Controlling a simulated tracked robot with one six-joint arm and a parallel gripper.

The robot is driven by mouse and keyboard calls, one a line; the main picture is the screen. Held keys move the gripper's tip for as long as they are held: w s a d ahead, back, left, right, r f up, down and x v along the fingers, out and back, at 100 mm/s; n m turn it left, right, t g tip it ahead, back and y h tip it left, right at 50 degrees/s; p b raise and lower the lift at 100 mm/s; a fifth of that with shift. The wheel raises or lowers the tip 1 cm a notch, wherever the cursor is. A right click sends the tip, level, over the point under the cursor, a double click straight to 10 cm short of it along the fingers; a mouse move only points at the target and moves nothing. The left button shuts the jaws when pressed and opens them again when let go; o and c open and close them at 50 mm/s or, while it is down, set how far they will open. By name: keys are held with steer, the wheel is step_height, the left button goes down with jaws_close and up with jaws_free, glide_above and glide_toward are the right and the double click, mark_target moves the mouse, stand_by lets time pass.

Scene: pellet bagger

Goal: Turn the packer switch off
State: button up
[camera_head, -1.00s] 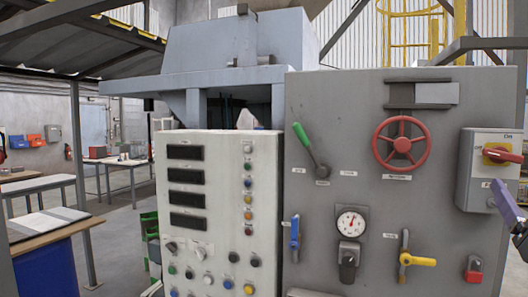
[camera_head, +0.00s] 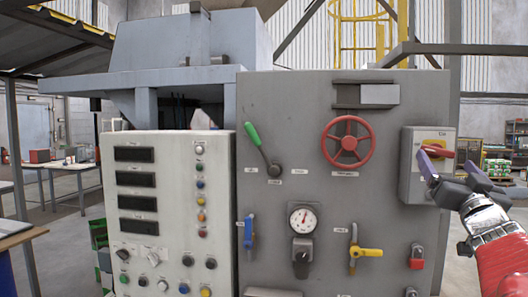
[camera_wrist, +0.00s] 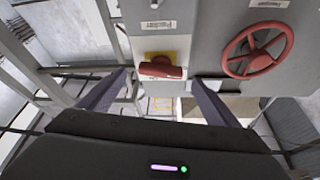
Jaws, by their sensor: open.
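The packer switch is a grey box (camera_head: 409,176) with a yellow plate and a red rotary handle (camera_head: 439,153) at the right of the grey panel. The handle lies roughly horizontal in the head view. In the wrist view the red handle (camera_wrist: 162,69) sits on its yellow plate between my fingers, also lying crosswise. My gripper (camera_head: 449,166) is open, with dark purple fingers, in front of the box and partly over it. In the wrist view my gripper (camera_wrist: 162,82) has one finger on each side of the handle, and no contact is clear.
A red handwheel (camera_head: 347,142) and a green lever (camera_head: 258,143) are left of the box. Below are a gauge (camera_head: 303,219), a yellow valve handle (camera_head: 366,253) and a red padlock (camera_head: 416,262). A white button console (camera_head: 130,230) stands further left.

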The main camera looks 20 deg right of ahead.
mark_target(440, 154)
steer(key=shift+x, duration=2.15)
steer(key=shift+c, duration=0.3)
steer(key=c, duration=1)
steer(key=shift+s+d+n+t+y, duration=0.1)
steer(key=shift+n+t+y, duration=0.15)
steer(key=shift+n, duration=0.7)
steer(key=shift+d+n+t+y, duration=0.15)
steer(key=shift+n+y, duration=0.2)
steer(key=shift+n, duration=0.6)
steer(key=shift+a, duration=0.1)
steer(key=o, duration=1.1)
steer(key=shift+c, duration=0.2)
